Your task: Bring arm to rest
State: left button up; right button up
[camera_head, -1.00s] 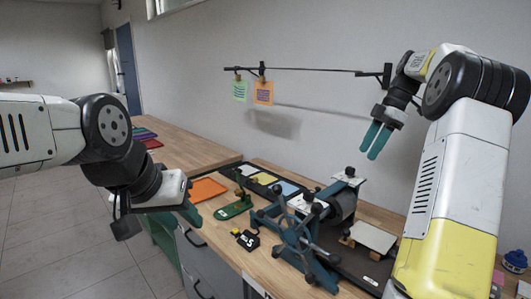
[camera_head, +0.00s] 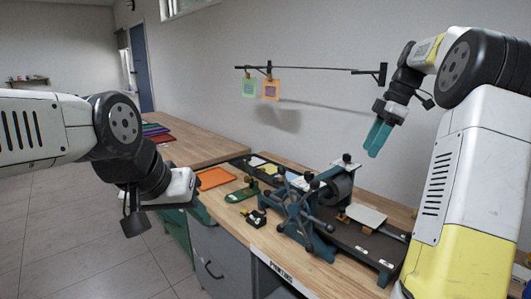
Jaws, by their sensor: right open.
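My left arm comes in from the left, and its gripper (camera_head: 203,212) hangs low at the near left edge of the workbench. Its white housing hides most of the fingers, so I cannot tell whether they are apart. My right arm is raised on the right. Its gripper (camera_head: 378,138) points down, with two teal fingers slightly apart and nothing between them. It is in front of the wall, above the back of the workbench (camera_head: 235,215), and touches nothing.
A blue press with a spoked wheel (camera_head: 304,214) stands on the bench. Left of it are a green stand (camera_head: 242,193), an orange tray (camera_head: 215,178) and a small black block (camera_head: 257,218). Two cards, green (camera_head: 249,88) and orange (camera_head: 271,90), hang from a wall rail (camera_head: 310,69).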

jog(key=s+a+r+m+t+h, duration=0.1)
jog(key=s+a+r+m, duration=0.1)
jog(key=s+a+m, duration=0.35)
jog(key=s+a+f+m+t, duration=0.1)
jog(key=s+a+f+m, duration=0.1)
jog(key=s, duration=0.4)
jog(key=s+a+f+m+t, duration=0.2)
jog(key=s+a+f+m, duration=0.1)
jog(key=s, duration=0.4)
jog(key=s+a+f+m+t, duration=0.1)
jog(key=s+a+f+m, duration=0.1)
jog(key=s+a+m, duration=0.3)
jog(key=shift+s+a+f+t+h, duration=0.2)
jog(key=shift+s+f+t+h, duration=0.15)
jog(key=shift+s, duration=0.75)
